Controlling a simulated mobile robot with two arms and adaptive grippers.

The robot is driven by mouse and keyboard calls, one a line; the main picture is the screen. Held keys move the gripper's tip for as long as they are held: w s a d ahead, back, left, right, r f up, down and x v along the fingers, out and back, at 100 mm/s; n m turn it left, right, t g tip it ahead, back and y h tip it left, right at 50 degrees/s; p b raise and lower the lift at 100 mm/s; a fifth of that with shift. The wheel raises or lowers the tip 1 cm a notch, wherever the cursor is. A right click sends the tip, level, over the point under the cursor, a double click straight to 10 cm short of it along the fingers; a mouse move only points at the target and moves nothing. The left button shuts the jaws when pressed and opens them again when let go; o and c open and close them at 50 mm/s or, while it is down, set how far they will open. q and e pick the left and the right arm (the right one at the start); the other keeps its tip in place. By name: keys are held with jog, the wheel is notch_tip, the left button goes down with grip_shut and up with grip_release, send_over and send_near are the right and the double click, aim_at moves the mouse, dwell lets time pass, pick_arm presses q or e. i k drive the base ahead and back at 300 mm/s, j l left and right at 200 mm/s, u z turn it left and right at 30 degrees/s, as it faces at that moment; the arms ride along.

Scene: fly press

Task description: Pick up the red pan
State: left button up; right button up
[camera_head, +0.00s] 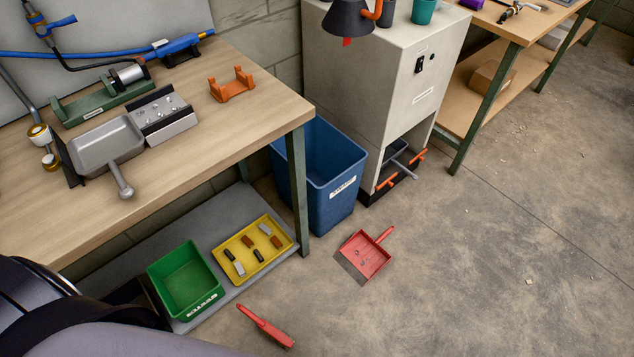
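The red pan (371,253) is a flat dustpan with a short handle. It lies on the concrete floor right of the workbench, in front of the blue bin. Its handle points up and to the right, and its wide dark-edged mouth faces down-left. A few small grey bits lie in it. Neither of my grippers shows in the head view. Nothing touches the pan.
A red brush (266,328) lies on the floor nearer me. The blue bin (332,195) and a grey cabinet (385,90) stand behind the pan. Green (184,280) and yellow (228,243) trays sit on the workbench's low shelf. Floor to the right is mostly clear.

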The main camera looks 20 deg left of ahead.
aim_at(347, 256)
jog(key=i+l+u, duration=0.15)
jog(key=i+l, duration=0.6)
